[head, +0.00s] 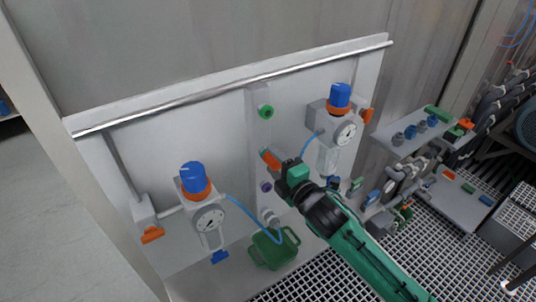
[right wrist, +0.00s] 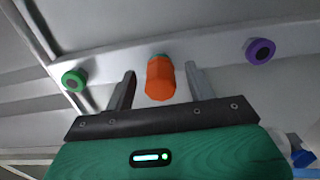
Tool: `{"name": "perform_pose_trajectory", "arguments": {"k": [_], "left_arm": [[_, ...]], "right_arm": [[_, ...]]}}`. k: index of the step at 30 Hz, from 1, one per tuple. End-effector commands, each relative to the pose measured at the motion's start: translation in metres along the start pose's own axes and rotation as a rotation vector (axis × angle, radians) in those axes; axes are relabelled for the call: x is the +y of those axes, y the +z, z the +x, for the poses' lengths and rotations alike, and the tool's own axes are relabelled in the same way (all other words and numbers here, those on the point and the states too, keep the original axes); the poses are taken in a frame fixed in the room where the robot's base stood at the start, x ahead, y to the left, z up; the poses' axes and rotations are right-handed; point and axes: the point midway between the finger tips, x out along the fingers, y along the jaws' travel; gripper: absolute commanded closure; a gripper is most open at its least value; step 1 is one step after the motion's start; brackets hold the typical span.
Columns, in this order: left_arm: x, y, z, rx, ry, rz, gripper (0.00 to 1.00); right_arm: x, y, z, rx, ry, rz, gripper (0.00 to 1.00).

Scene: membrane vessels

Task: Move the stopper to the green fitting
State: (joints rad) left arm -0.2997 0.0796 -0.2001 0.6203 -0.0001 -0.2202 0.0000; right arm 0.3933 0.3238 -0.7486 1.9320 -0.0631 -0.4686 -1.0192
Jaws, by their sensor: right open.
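The orange stopper (head: 268,158) sits on the upright grey strip of the panel, between the green fitting (head: 266,112) above and the purple fitting (head: 265,186) below. In the right wrist view the stopper (right wrist: 160,80) points toward the camera between my two fingers, with a gap on each side. There the green fitting (right wrist: 74,80) is at left and the purple fitting (right wrist: 260,51) at right; both look empty. My right gripper (head: 278,161) is open at the stopper. What lies behind the stopper is mostly hidden. My left gripper is not in view.
Regulators with blue knobs and gauges stand at left (head: 209,217) and right (head: 342,132) of the strip, with blue hoses close to my right gripper. A green container (head: 274,250) sits below. A steel rail (head: 240,82) crosses above the panel.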

Motion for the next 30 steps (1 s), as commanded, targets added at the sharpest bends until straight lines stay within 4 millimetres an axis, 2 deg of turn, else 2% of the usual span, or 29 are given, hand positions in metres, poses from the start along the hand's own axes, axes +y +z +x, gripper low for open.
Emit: {"name": "perform_pose_trajectory", "arguments": {"k": [29, 30], "left_arm": [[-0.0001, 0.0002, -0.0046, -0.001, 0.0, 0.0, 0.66], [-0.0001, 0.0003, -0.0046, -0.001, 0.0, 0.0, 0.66]], "right_arm": [[-0.0003, 0.0, -0.0001, 0.0, -0.001, 0.002, 0.45], [-0.0003, 0.0, -0.0001, 0.0, -0.001, 0.002, 0.52]]}}
